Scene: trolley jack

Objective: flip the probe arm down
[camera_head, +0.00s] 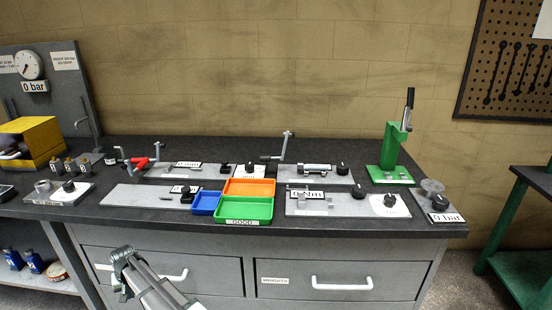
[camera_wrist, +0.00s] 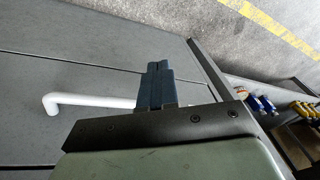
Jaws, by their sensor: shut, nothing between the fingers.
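Several upright arms stand on the bench, and I cannot tell for certain which is the probe arm. A tall grey arm (camera_head: 285,145) stands upright at the back middle, by the plate with a cylindrical bar (camera_head: 316,168). A shorter upright arm (camera_head: 156,150) stands at the back left, near a red part (camera_head: 139,163). My gripper (camera_wrist: 156,68) is shut and empty in the wrist view, with its dark blue fingers together. It is in front of the drawers, below the bench top and apart from these arms. The wrist view does not show the bench top devices.
Blue, orange (camera_head: 249,187) and green trays sit mid-bench. A green lever press (camera_head: 391,160) stands at the right. A yellow box (camera_head: 32,139) and gauge panel (camera_head: 30,66) are at the left. A white drawer handle (camera_wrist: 90,102) is beyond my fingers.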

